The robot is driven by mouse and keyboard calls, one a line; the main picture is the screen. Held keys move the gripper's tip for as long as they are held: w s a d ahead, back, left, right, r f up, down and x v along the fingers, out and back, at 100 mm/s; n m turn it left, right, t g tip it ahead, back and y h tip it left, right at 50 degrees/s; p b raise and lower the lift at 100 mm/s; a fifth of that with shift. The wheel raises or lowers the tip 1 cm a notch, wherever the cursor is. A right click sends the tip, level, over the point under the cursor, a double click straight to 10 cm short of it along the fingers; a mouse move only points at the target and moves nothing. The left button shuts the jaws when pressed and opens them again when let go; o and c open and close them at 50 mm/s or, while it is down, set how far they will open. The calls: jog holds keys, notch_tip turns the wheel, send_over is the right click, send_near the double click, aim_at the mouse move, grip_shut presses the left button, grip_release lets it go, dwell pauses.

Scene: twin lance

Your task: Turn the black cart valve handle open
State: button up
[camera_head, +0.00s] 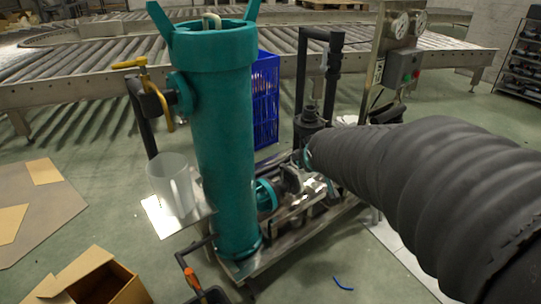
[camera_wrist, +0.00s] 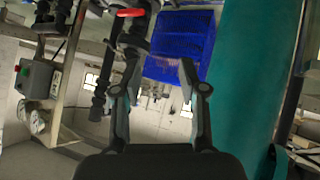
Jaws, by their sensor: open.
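My gripper (camera_wrist: 154,80) is open in the wrist view, with its two fingers well apart and nothing between them. In the head view my dark ribbed arm reaches in from the right to the cart, and the gripper cannot be made out clearly at its end. The cart (camera_head: 290,262) carries a tall teal cylinder (camera_head: 223,140) and black pipework (camera_head: 333,75). In the wrist view black pipework (camera_wrist: 103,85) stands left of the gripper, with a red handle (camera_wrist: 130,12) near the top edge. I cannot single out a black valve handle with certainty. The teal cylinder (camera_wrist: 243,80) is to the right.
A yellow valve handle (camera_head: 150,85) sits on the cylinder's left side. A blue crate (camera_head: 265,98) stands behind it. A control box (camera_head: 403,66) stands at the back right. An open cardboard box (camera_head: 95,280) lies front left.

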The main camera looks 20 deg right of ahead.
jog(key=w+d+f+n+t+y+b, duration=0.1)
jog(key=w+d+f+n+t, duration=0.1)
jog(key=w+d+f, duration=0.4)
jog(key=w+d+f+n+t+y, duration=0.1)
jog(key=w+d+f+t, duration=0.1)
jog(key=w+f, duration=0.5)
jog(key=n+t+y+b, duration=0.1)
jog(key=n+t+y, duration=0.1)
jog(key=y, duration=0.2)
send_near(293, 175)
notch_tip(293, 175, up, 5)
jog(key=d, duration=0.3)
notch_tip(293, 175, down, 7)
jog(key=s+t+y, duration=0.1)
jog(key=s+y, duration=0.1)
jog(key=y, duration=0.2)
jog(key=shift+n, duration=0.4)
jog(key=x, duration=1.3)
jog(key=shift+w+d+f, duration=0.2)
jog(key=shift+w+d, duration=0.05)
grip_shut()
